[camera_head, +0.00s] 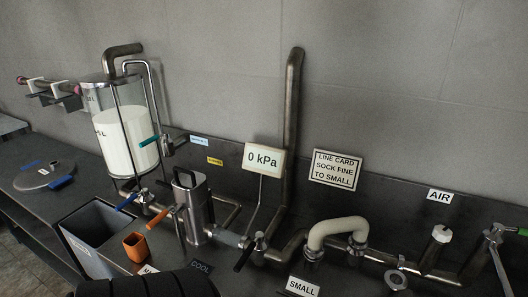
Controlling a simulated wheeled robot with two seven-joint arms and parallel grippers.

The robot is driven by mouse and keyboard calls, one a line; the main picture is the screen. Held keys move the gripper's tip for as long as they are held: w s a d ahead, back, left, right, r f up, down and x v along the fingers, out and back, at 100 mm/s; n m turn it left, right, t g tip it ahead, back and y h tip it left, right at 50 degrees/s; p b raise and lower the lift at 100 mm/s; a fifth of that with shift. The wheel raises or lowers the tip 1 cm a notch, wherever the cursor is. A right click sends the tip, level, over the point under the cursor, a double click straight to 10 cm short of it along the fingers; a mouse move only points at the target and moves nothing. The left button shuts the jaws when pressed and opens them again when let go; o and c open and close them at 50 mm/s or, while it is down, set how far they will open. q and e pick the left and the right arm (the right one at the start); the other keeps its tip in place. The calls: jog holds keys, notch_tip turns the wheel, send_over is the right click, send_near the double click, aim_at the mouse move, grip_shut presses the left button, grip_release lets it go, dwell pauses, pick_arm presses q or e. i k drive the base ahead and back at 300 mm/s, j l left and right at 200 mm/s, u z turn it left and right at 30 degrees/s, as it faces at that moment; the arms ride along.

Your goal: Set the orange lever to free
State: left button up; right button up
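The orange lever (158,218) is a short handle on a valve in front of the metal canister, at the left of the pipework. It slants, with one end low on the left and the other high on the right near the valve stem. No "free" marking is readable beside it. An orange cup-like holder (135,246) sits just below and left of it. Neither of my grippers is in view, so their states do not show.
A glass tank (127,130) of white liquid stands behind on the left. A grey bin (95,226) stands left. A sign (264,160) reads 0 kPa.

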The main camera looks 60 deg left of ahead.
aim_at(173, 210)
jog(key=k+u, duration=0.1)
jog(key=u, duration=2.65)
